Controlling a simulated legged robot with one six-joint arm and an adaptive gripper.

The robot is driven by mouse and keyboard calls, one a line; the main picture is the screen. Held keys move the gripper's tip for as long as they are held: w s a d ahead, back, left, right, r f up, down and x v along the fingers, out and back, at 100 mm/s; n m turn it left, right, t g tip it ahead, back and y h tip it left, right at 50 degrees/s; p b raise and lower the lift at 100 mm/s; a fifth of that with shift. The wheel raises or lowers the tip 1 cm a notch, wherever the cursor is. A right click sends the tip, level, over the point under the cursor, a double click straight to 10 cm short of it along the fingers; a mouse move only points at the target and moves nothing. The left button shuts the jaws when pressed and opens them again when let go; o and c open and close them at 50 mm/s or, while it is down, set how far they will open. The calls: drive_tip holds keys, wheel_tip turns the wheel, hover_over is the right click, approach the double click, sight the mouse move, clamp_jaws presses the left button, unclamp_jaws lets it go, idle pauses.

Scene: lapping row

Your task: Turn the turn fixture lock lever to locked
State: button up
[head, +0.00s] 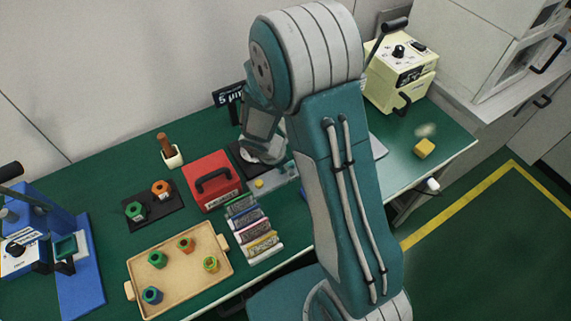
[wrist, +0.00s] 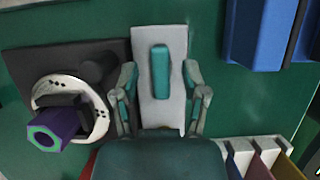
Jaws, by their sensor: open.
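In the wrist view a teal bar (wrist: 161,72), which looks like the lock lever, stands upright in the picture on a light grey plate (wrist: 160,112). My gripper (wrist: 162,100) is open, with one finger on each side of the plate and the bar between and beyond them; I cannot tell whether it touches. Left of it is the turn fixture's white marked ring (wrist: 98,112) on a dark base, with a purple part with a green end (wrist: 52,129) at its front. In the head view the grey plate (head: 281,177) shows partly; my arm hides the bar.
A red box (head: 208,178) and a row of coloured strips (head: 252,228) stand close to the fixture. A tan tray (head: 140,268) with several small parts lies at the front left. Blue blocks (wrist: 262,35) rise at the right of the wrist view. A cream machine (head: 398,78) stands behind.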

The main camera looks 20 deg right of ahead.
clamp_jaws()
idle(0.3)
drive_tip(key=m+g, duration=0.1)
drive_tip(key=m, duration=0.2)
drive_tip(key=shift+w+m, duration=0.15)
drive_tip(key=shift+m, duration=0.25)
drive_tip(key=m+g, duration=0.2)
drive_tip(key=m, duration=0.2)
drive_tip(key=shift+m+y, duration=0.3)
drive_tip(key=shift+y, duration=0.1)
drive_tip(key=m+g+y, duration=0.1)
drive_tip(key=m, duration=0.3)
drive_tip(key=shift+w+m, duration=0.1)
drive_tip(key=shift+m, duration=0.2)
drive_tip(key=m+y, duration=0.1)
drive_tip(key=m, duration=0.1)
drive_tip(key=m+g, duration=0.1)
drive_tip(key=m, duration=0.1)
drive_tip(key=shift+d+m+y, duration=0.1)
drive_tip(key=shift+m+y, duration=0.3)
unclamp_jaws()
